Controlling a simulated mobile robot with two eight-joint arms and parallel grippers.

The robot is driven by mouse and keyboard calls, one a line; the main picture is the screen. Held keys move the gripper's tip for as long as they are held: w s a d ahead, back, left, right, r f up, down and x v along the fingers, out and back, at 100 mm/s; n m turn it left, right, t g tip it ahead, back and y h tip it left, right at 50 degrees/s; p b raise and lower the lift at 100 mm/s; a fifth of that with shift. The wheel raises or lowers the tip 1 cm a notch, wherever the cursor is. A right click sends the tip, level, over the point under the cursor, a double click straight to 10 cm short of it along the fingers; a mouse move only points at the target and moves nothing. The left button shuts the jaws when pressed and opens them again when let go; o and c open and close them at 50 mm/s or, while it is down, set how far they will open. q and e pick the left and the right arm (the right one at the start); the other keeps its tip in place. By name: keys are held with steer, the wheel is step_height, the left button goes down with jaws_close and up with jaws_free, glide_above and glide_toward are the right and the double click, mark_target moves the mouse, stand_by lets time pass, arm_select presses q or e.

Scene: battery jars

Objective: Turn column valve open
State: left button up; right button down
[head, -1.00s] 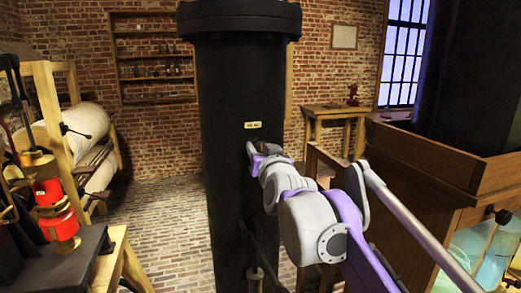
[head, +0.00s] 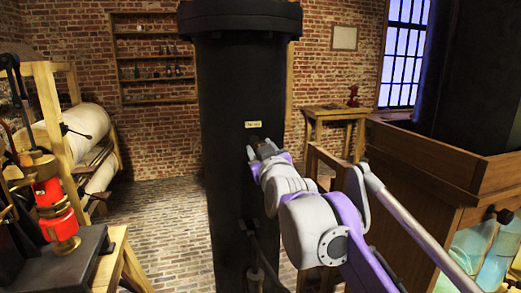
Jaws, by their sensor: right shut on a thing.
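A tall black column (head: 240,92) with a flanged top stands in the middle of the head view. A small pale label (head: 253,124) is on its front. My right gripper (head: 262,149) is at the column's front just below the label, reached by my grey and purple right arm. It is shut on a small dark part, which I take to be the column valve; the gripper hides most of it, so its angle cannot be told. My left gripper is not in view.
A wooden cabinet (head: 425,160) with glass jars (head: 475,248) stands at the right, close to my right arm. A bench with a red cylinder device (head: 58,210) is at the left. Brick floor (head: 165,225) is open left of the column.

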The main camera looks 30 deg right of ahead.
steer(key=n, duration=0.3)
steer(key=n+p, duration=0.1)
steer(key=n, duration=0.1)
steer(key=shift+n, duration=0.4)
steer(key=n+p, duration=0.1)
steer(key=n, duration=0.2)
steer(key=shift+r+n+t+y+p, duration=0.1)
steer(key=shift+n+t+y+p, duration=0.2)
steer(key=shift+n, duration=0.1)
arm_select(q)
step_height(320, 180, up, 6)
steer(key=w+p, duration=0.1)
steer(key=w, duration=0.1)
arm_select(e)
steer(key=shift+n, duration=1.9)
arm_select(q)
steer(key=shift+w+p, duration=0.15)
steer(key=shift+p, duration=0.15)
arm_select(e)
steer(key=shift+y, duration=0.3)
steer(key=shift+c, duration=1.9)
jaws_free()
steer(key=shift+f, duration=0.2)
